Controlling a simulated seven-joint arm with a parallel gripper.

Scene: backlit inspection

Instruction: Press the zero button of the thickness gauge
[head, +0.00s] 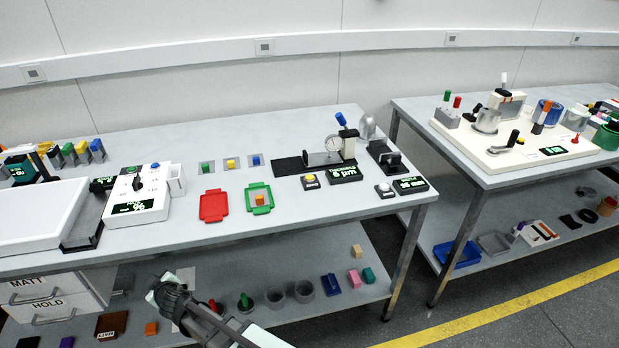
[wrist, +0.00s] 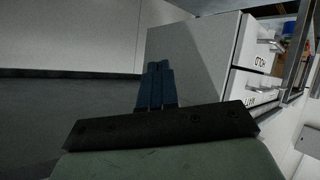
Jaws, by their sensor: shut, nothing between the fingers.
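The thickness gauge, a dial instrument (head: 333,143) on a black base with a blue-topped lever, stands near the back right of the middle table. Its green-lit display (head: 344,174) ends in µm. In the head view my arm is low at the bottom, in front of the table and far from the gauge. The wrist view does not show the gauge.
A similar white-topped button (head: 384,189) and display (head: 410,185) stand to the right. Red (head: 214,206) and green (head: 260,198) trays lie left of the gauge. Drawers (wrist: 252,85) are close in the wrist view. The front tabletop near the yellow button is clear.

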